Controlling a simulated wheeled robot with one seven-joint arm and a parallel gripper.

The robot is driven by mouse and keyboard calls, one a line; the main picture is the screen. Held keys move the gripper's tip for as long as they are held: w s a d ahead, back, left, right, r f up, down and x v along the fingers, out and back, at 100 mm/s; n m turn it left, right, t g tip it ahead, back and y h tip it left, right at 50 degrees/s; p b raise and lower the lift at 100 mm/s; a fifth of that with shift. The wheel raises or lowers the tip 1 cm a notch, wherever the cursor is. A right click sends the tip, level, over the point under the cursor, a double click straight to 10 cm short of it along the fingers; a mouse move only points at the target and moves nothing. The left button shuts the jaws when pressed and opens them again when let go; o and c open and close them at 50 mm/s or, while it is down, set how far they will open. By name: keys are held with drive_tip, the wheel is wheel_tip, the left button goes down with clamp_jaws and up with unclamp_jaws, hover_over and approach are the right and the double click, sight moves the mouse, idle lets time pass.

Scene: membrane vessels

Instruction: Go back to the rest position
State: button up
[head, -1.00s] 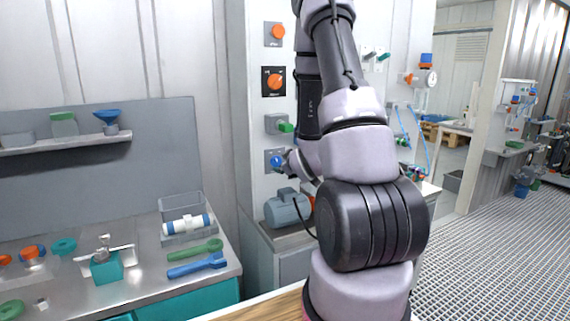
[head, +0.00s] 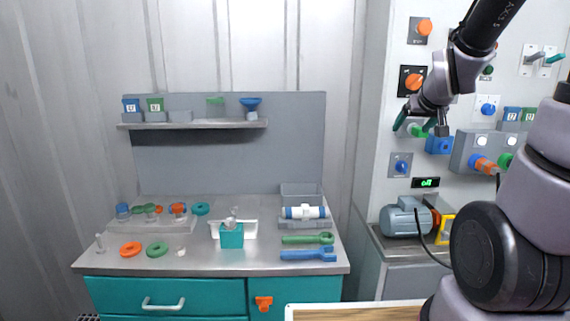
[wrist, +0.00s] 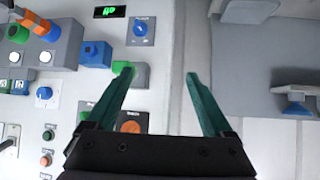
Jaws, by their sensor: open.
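My gripper (head: 414,129) hangs in front of the white control panel (head: 383,140) at the right of the head view, at the end of my arm. Its two teal fingers are spread apart with nothing between them. In the wrist view the open fingers (wrist: 158,76) point toward the panel and the grey backboard beside it. A green knob (wrist: 143,75) shows beside the left fingertip; I cannot tell whether they touch. The knob also shows behind the fingers in the head view.
A shelf (head: 190,124) hangs above. A grey motor (head: 403,219) stands below the panel. A wooden-topped surface (head: 350,312) is in front.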

drive_tip(key=s+a+r+m+g+y, duration=0.1)
drive_tip(key=s+a+r, duration=0.3)
drive_tip(key=s, duration=0.5)
drive_tip(key=s+a+r+m+g+y, duration=0.1)
drive_tip(key=s+a+r+g+y, duration=0.1)
drive_tip(key=s+a, duration=0.3)
drive_tip(key=s+r, duration=0.1)
drive_tip(key=s, duration=0.3)
drive_tip(key=shift+s+r+m, duration=0.4)
